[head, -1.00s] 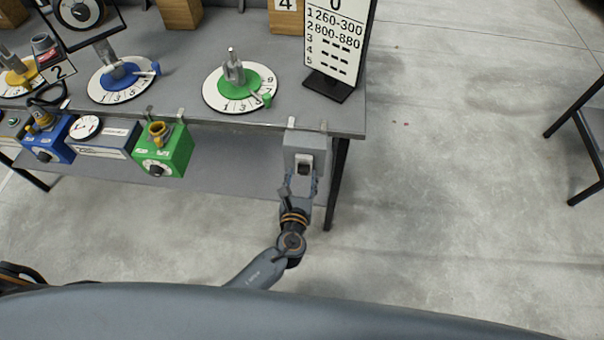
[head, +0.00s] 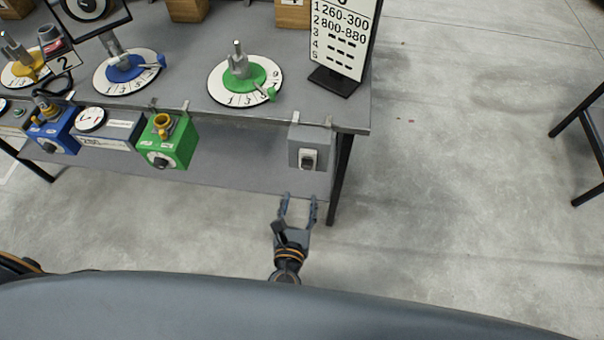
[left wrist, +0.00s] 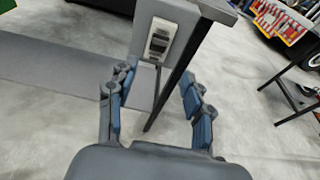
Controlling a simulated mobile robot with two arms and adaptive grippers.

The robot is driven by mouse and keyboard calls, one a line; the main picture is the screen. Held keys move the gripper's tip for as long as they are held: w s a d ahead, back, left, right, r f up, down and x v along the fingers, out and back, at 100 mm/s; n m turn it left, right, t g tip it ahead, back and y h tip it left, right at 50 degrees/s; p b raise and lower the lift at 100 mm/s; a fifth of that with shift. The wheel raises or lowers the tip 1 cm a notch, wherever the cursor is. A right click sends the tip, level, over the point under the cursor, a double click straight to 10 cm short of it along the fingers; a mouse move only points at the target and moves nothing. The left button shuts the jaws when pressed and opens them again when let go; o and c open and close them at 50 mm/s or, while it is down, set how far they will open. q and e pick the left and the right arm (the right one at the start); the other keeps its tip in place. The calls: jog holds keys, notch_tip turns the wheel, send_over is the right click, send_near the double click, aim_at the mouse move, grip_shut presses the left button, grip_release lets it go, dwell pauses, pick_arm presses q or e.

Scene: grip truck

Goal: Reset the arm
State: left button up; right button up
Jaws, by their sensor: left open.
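My left gripper (head: 299,200) is open and empty. It sits in front of and below the grey switch box (head: 308,151), apart from it. The switch box hangs at the right end of the bench's front edge and has a white-framed dark rocker switch. In the left wrist view, the open fingers (left wrist: 158,90) have nothing between them but a view of the floor and a black table leg. The switch box (left wrist: 163,40) shows beyond them there. My right gripper is not in view.
The grey bench (head: 200,40) carries dials and a number sign (head: 342,42). A green box (head: 168,141) and a blue box (head: 53,132) hang from its front edge. A black table leg (head: 338,180) stands near my gripper. Open floor (head: 450,200) lies to the right.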

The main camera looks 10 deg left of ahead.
pick_arm(q)
jog(key=s+a+f+n+g, duration=0.2)
jog(key=a+f+n, duration=0.1)
jog(key=f, duration=0.5)
jog(key=s+a+f+n+g, duration=0.3)
jog(key=f+n, duration=0.1)
jog(key=f, duration=0.3)
jog(key=s+a+f+n+g, duration=0.3)
jog(key=s+a+f+n, duration=0.1)
jog(key=s+f+n, duration=0.3)
jog(key=s+a+f+n+g, duration=0.3)
jog(key=s+a+f+n, duration=0.1)
jog(key=s+f+n, duration=0.3)
notch_tip(320, 180, down, 3)
jog(key=shift+s+f+n+g+y, duration=0.1)
jog(key=shift+s+n+g+y, duration=0.25)
jog(key=shift+s, duration=0.7)
jog(key=s+a+f+n, duration=0.1)
jog(key=s+n, duration=0.2)
jog(key=n, duration=0.1)
jog(key=s+a+f+n+g, duration=0.1)
jog(key=s+f+n, duration=0.1)
jog(key=s+n, duration=0.2)
jog(key=s+a+f+n+g, duration=0.1)
jog(key=s+n, duration=0.3)
jog(key=shift+s+a+f+g, duration=0.15)
jog(key=shift+s+a+g, duration=0.05)
jog(key=shift+a+g, duration=0.05)
jog(key=shift+c, duration=0.2)
